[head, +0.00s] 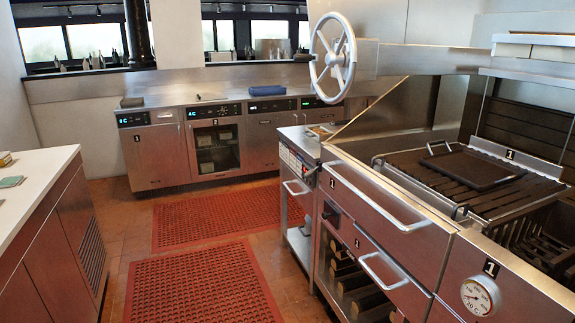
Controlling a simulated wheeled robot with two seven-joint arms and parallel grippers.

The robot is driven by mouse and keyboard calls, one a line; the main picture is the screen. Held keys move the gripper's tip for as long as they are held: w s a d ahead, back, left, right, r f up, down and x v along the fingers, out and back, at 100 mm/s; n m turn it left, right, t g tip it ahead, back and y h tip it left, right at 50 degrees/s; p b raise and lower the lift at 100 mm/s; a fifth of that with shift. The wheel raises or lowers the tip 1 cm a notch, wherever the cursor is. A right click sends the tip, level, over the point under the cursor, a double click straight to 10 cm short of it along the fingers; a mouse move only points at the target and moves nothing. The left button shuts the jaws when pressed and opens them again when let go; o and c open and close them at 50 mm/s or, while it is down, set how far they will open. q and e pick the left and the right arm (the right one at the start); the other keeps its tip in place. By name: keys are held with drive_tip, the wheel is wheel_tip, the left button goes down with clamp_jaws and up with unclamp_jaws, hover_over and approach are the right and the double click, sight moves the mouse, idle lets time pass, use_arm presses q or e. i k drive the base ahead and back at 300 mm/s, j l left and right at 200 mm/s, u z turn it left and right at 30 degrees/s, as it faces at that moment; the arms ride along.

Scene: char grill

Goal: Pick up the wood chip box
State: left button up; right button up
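Neither of my grippers is in view. I cannot pick out a wood chip box for certain. A small, low tan-brown object (322,131) sits on the steel top of the narrow unit left of the grill, and it is too small to tell whether it is a box of chips. The char grill (397,213) stands at the right with drawers and a dial gauge. A dark flat plate with a handle (472,168) lies on its grate.
A large spoked wheel (333,58) is beside the grill. Logs (350,281) fill an open shelf below. A white-topped counter (35,185) stands at left, steel cabinets (160,157) at the back. Red mats (200,285) cover the clear floor between.

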sight(316, 135)
drive_tip(key=i+j+u, duration=0.3)
drive_tip(key=i+u, duration=0.25)
drive_tip(key=i, duration=0.3)
drive_tip(key=i+j+u, duration=0.15)
drive_tip(key=i+u, duration=0.15)
drive_tip(key=i, duration=0.15)
drive_tip(key=i+z, duration=0.2)
drive_tip(key=i, duration=0.25)
drive_tip(key=i+j+z, duration=0.2)
drive_tip(key=i, duration=0.25)
drive_tip(key=i+j+z, duration=0.1)
drive_tip(key=i+z, duration=0.15)
drive_tip(key=z, duration=0.2)
drive_tip(key=i+j+z, duration=0.2)
drive_tip(key=z, duration=0.25)
drive_tip(key=i+j+z, duration=0.2)
drive_tip(key=z, duration=0.3)
drive_tip(key=i+j+z, duration=0.15)
drive_tip(key=j+z, duration=1.05)
drive_tip(key=j, duration=0.15)
drive_tip(key=i, duration=0.05)
